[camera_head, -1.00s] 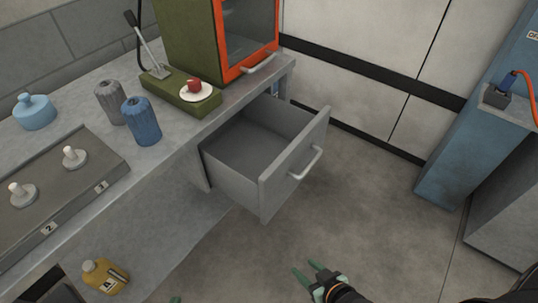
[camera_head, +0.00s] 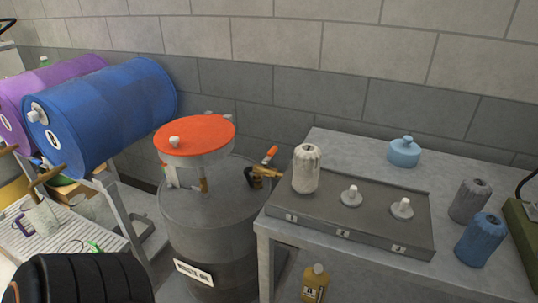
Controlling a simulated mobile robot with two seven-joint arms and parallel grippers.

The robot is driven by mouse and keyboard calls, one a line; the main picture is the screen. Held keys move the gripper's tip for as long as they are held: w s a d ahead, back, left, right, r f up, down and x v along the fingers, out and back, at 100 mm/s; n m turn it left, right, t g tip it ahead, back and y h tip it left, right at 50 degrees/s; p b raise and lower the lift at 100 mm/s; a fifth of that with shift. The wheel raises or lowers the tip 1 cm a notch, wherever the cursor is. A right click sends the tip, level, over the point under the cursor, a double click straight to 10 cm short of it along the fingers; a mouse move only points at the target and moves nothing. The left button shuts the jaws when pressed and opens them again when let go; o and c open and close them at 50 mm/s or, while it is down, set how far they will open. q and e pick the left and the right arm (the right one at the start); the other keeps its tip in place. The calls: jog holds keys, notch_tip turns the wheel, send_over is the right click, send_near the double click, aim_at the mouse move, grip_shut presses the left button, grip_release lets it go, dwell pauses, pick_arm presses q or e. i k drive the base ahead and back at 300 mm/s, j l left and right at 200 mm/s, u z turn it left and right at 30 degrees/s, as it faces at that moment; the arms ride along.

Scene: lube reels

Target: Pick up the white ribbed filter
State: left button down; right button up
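The white ribbed filter (camera_head: 306,169) stands upright on the left end of a grey numbered stand (camera_head: 350,221) on the workbench, at the position labelled 1. Two short pale posts on round bases, one at the middle (camera_head: 351,196) and one at the right (camera_head: 402,208), stand bare on the same stand. A grey ribbed filter (camera_head: 470,201) and a blue ribbed filter (camera_head: 479,239) stand on the bench to the right. Neither of my grippers shows in the head view.
A dark drum (camera_head: 213,232) with an orange-red lidded vessel (camera_head: 196,137) above it stands left of the bench. A light-blue canister (camera_head: 404,152) sits behind the stand. Blue (camera_head: 103,115) and purple barrels lie far left. A yellow bottle (camera_head: 315,283) is below the bench.

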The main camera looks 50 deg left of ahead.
aim_at(304, 183)
jog(key=u, duration=1.2)
jog(key=j, duration=0.25)
jog(key=i+j+z, duration=0.1)
jog(key=j, duration=0.2)
